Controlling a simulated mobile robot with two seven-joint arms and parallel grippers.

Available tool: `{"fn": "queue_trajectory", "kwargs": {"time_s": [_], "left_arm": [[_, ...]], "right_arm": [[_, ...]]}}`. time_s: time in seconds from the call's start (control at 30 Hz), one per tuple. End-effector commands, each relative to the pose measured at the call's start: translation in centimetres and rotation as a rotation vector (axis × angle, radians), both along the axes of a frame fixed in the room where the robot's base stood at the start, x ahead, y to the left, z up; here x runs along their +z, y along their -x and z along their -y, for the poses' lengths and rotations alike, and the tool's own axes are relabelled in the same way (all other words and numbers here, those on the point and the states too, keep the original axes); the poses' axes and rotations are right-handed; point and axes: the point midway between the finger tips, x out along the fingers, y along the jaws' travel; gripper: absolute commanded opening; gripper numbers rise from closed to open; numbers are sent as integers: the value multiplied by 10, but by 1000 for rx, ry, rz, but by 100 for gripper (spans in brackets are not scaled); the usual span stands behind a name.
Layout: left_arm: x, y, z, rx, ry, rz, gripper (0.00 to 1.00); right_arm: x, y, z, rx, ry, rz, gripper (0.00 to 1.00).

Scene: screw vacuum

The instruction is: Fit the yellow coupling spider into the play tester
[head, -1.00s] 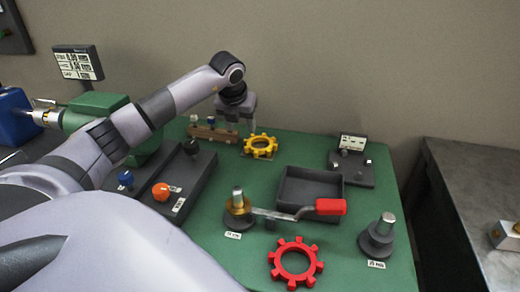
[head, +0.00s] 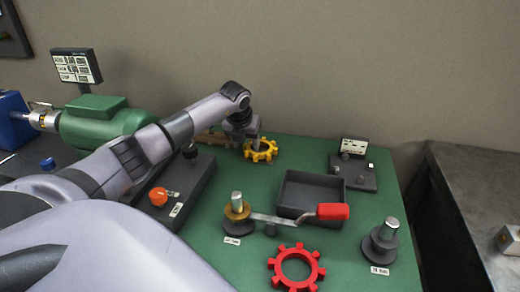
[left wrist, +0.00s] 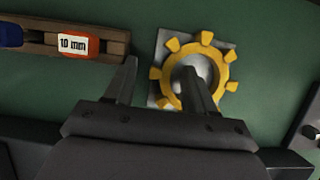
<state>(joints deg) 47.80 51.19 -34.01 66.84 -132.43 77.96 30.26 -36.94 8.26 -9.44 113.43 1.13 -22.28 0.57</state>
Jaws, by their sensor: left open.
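In the left wrist view the spider (left wrist: 223,72) lies on a pale square plate (left wrist: 160,98). My left gripper (head: 247,142) is open and pointing down at the spider. In the left wrist view its jaws (left wrist: 160,70) straddle the ring's left side, one finger over the hole and one outside. I cannot tell how far down they reach. A dark device with a small panel (head: 353,145), possibly the play tester, stands at the back right; its label is unreadable.
A red toothed ring (head: 271,263) lies at the front. A dark post (head: 381,242) stands front right. A wooden rack (left wrist: 112,42) is close to the left finger. A control box (head: 195,182) stands left.

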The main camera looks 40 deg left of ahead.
Motion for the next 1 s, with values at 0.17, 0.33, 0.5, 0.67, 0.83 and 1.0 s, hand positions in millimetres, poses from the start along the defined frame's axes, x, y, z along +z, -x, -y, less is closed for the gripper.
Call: {"fn": "queue_trajectory", "kwargs": {"time_s": [0.17,0.33,0.5,0.67,0.83,1.0], "left_arm": [[0,0,0,0,0,0,55],[0,0,0,0,0,0,0],[0,0,0,0,0,1,0],[1,0,0,1,1,2,0],[5,0,0,1,0,2,0],[23,-1,0,0,0,5,0]], "right_arm": [[0,0,0,0,0,-1,43],[-1,1,0,1,0,-1,43],[-1,1,0,1,0,-2,43],[-1,1,-1,2,-1,-2,43],[-1,1,-1,2,-1,-2,43],[0,1,-2,3,-2,-2,43]]}}
